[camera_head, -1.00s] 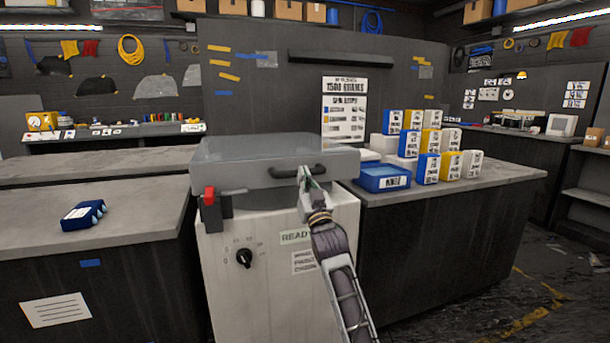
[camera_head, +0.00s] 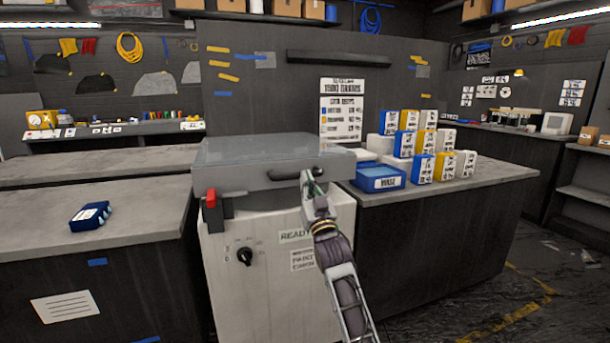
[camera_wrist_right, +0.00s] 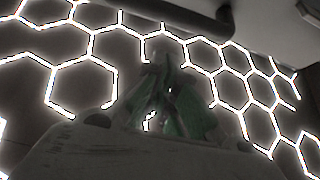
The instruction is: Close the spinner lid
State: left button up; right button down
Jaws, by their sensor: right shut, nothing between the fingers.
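The spinner is a white cabinet (camera_head: 265,285) with a dark knob and a "READY" label. Its grey lid (camera_head: 270,152) lies flat, or nearly flat, over the top; I cannot tell whether a thin gap is left under its front edge. A dark handle (camera_head: 287,175) is on the lid's front face. My right gripper (camera_head: 312,178) is at the right end of this handle, shut and empty. I cannot tell whether it touches. Its fingers (camera_wrist_right: 168,95) show dark and greenish in the right wrist view. My left gripper is not in view.
A red-topped block (camera_head: 211,198) is at the spinner's front left corner. The right counter holds a blue tray (camera_head: 378,178) and several blue, yellow and white boxes (camera_head: 424,167). A blue item (camera_head: 90,215) lies on the left counter (camera_head: 145,215). Bright hexagonal lights (camera_wrist_right: 85,90) fill the wrist view.

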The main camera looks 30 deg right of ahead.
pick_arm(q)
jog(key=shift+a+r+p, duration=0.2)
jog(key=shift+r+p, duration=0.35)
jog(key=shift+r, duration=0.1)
pick_arm(e)
jog(key=s+f, duration=0.3)
jog(key=f, duration=0.2)
jog(key=shift+s+a, duration=0.3)
jog(key=shift+a, duration=0.1)
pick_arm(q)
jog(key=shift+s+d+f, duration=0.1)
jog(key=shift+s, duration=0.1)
